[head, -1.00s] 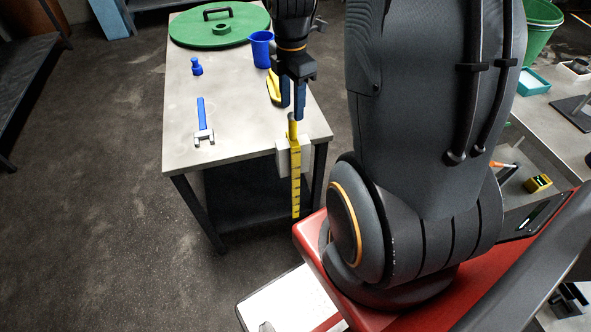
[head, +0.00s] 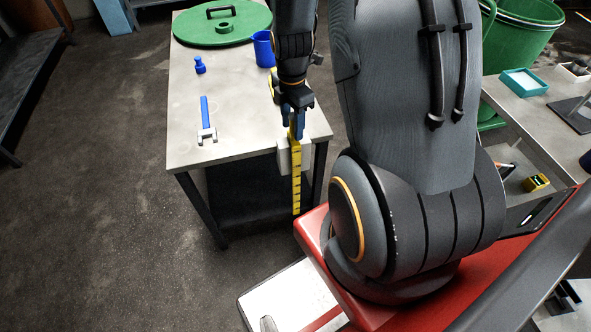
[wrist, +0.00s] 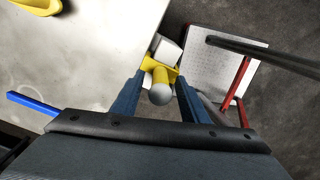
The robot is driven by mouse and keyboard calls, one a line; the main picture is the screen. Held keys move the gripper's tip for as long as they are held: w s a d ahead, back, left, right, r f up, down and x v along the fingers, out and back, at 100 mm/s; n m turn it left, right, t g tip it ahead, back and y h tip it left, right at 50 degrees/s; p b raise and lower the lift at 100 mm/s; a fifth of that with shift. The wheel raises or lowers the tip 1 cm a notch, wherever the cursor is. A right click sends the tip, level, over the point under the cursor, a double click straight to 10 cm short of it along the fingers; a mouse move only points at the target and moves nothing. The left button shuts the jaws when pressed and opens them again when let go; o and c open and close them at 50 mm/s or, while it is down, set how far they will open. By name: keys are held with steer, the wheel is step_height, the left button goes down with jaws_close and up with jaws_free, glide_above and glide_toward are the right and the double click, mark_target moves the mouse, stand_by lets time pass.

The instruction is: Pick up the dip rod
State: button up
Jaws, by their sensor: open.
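The dip rod (head: 296,180) is yellow with dark marks and hangs upright at the front right edge of the grey table, by a pale block (head: 283,157). In the wrist view its yellow top (wrist: 160,70) and rounded grey end (wrist: 160,95) show between the fingers. My gripper (head: 293,130) is open, with its blue fingers around the rod's top in the head view. In the wrist view my gripper (wrist: 158,100) has one finger on each side of the rod end. I cannot tell whether either finger touches it.
The table (head: 240,145) also bears a blue-handled tool (head: 205,120), a small blue item (head: 199,65), a blue cup (head: 264,48) and a green lid (head: 222,25). A yellow object (wrist: 36,6) lies on it in the wrist view.

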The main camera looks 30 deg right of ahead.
mark_target(292, 118)
steer(key=shift+c, duration=0.4)
jaws_close()
steer(key=shift+r, duration=0.1)
steer(key=shift+r+b, duration=0.7)
steer(key=shift+r, duration=0.9)
steer(key=s+d+b, duration=0.2)
steer(key=d, duration=0.6)
steer(key=s+d+b, duration=0.2)
steer(key=s+d, duration=0.1)
steer(key=d, duration=0.6)
steer(key=shift+d, duration=0.15)
